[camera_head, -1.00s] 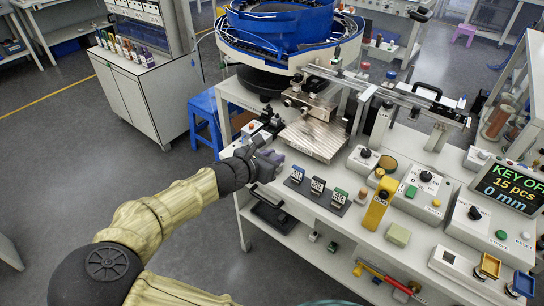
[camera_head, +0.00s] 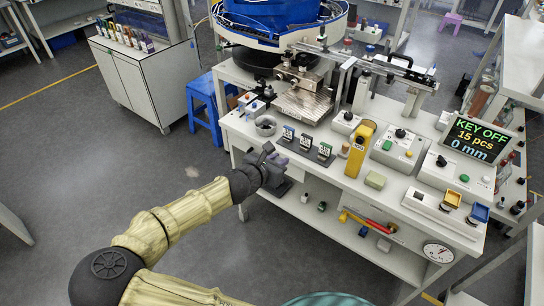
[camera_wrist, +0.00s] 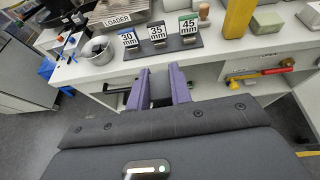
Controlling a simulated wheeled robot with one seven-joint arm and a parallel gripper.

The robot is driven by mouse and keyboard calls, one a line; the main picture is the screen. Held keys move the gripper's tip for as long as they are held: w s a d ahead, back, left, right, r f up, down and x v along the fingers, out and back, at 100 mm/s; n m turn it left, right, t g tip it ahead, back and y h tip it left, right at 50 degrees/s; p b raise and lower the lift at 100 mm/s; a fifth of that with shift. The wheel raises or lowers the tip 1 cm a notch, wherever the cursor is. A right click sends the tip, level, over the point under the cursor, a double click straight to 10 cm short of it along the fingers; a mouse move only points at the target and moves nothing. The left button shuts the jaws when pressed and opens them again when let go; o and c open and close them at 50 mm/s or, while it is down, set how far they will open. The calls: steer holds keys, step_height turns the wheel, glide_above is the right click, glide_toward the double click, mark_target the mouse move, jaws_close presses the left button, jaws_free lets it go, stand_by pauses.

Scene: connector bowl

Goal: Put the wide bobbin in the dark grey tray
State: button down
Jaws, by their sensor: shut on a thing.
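My gripper (camera_head: 268,155) is in front of the bench's front edge, below the size cards. In the wrist view its two purple fingers (camera_wrist: 160,78) are closed on a dark grey piece (camera_wrist: 160,92), apparently the wide bobbin, mostly hidden between them. A dark grey tray (camera_head: 279,187) shows on the lower shelf, just below and behind my gripper, partly covered by it. In the wrist view a dark part of it appears left of the fingers (camera_wrist: 116,88). A round metal bowl (camera_head: 266,126) stands on the bench top, also in the wrist view (camera_wrist: 96,50).
A stand with three size cards (camera_head: 306,145) is near the bench edge. A yellow upright device (camera_head: 359,150) and control boxes (camera_head: 398,146) stand to its right. The lower shelf holds a red-and-yellow tool (camera_head: 370,222) and small parts. The bench edge (camera_wrist: 225,72) overhangs the shelf.

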steer(key=d+f+n+t+y, duration=0.2)
steer(key=d+f+n+y, duration=0.1)
steer(key=d+f, duration=0.5)
steer(key=d, duration=0.3)
steer(key=shift+s+d+f+n+y, duration=0.25)
steer(key=shift+d+f+n+y, duration=0.05)
steer(key=shift+d, duration=0.1)
